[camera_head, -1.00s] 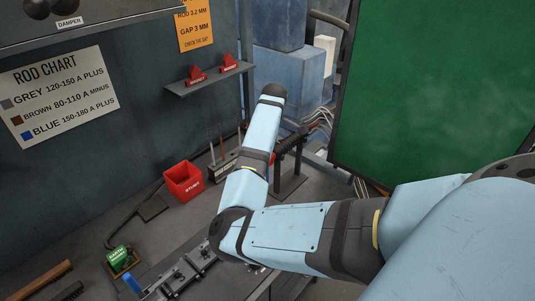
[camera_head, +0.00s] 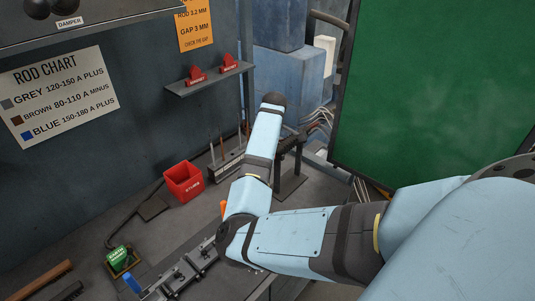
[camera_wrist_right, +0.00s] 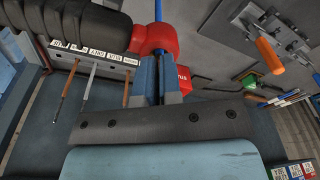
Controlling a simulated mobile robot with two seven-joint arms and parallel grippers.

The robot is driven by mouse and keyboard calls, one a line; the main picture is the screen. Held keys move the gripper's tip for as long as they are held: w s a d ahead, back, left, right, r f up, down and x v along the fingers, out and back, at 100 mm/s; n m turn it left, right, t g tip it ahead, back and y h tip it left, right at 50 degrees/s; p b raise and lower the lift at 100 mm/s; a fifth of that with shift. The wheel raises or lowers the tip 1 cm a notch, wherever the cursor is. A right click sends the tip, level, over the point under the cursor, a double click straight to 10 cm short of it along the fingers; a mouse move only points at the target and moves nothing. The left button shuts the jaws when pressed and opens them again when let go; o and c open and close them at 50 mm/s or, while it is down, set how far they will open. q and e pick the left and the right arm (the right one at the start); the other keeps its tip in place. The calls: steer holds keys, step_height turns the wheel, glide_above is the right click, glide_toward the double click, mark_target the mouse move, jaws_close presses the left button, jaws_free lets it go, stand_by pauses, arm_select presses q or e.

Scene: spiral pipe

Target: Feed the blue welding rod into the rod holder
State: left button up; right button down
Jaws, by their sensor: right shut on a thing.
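The blue welding rod (camera_wrist_right: 158,12) runs up from between the fingers of my right gripper (camera_wrist_right: 160,68), which is shut on it. The rod holder has a black ribbed handle (camera_wrist_right: 75,25) and a red head (camera_wrist_right: 150,38). The rod passes right by the red head in the wrist view; I cannot tell whether it is in it or only in front. In the head view part of the holder (camera_head: 298,137) shows on its stand, right of my right arm. My right fingers and the rod are hidden there. My left gripper is not in view.
A rack (camera_wrist_right: 110,62) holds several rods left of my gripper. A red stubs tub (camera_head: 183,181) stands left of my arm on the bench. A clamp jig (camera_head: 180,275) lies in front, with an orange handle (camera_head: 225,208) close to my elbow.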

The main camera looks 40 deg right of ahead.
steer(key=shift+f, duration=0.25)
steer(key=shift+f, duration=0.1)
stand_by(0.3)
steer(key=c, duration=1.2)
jaws_free()
steer(key=shift+s, duration=0.1)
steer(key=shift+d+r, duration=0.1)
steer(key=shift+r, duration=2.95)
